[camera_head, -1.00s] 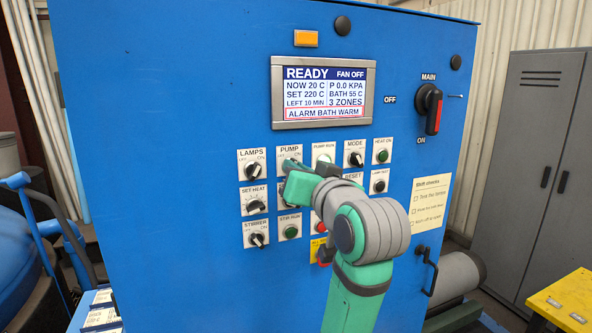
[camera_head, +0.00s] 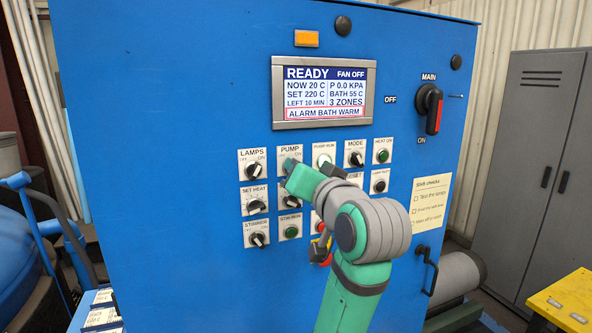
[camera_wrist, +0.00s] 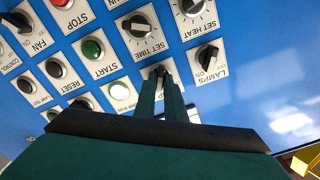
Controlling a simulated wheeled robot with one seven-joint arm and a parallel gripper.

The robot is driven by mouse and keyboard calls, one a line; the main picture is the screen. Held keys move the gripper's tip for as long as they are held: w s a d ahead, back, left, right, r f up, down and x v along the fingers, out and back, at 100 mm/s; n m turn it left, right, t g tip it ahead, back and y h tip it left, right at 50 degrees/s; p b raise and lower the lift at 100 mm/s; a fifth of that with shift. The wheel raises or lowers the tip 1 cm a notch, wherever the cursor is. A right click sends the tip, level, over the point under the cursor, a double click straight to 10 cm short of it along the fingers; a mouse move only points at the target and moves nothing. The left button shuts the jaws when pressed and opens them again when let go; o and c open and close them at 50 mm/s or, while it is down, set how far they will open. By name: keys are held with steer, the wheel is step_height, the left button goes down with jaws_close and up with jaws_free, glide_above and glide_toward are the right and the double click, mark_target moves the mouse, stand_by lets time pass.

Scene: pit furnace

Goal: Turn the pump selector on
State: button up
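The pump selector's white plate (camera_head: 297,152) sits in the top row of the panel, below the display. In the head view its knob is hidden behind my gripper (camera_head: 288,168). In the wrist view, which is upside down, the dark pump selector knob (camera_wrist: 157,71) shows at the tips of my gripper's two green fingers (camera_wrist: 160,80). The fingers are close together with the knob between them. Most of the plate's lettering is covered there, so I cannot read the knob's setting.
The lamps selector (camera_head: 253,170) is left of the pump selector, and the pump run light (camera_head: 324,160) is right. The set time knob (camera_wrist: 140,27) is just below it. The display (camera_head: 322,92) reads READY, FAN OFF, P 0.0 KPA and ALARM BATH WARM.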

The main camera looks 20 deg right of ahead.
steer(key=o, duration=0.4)
steer(key=shift+c, duration=0.2)
steer(key=shift+s, duration=0.1)
steer(key=s, duration=1)
steer(key=shift+s+d, duration=0.2)
steer(key=shift+s, duration=0.15)
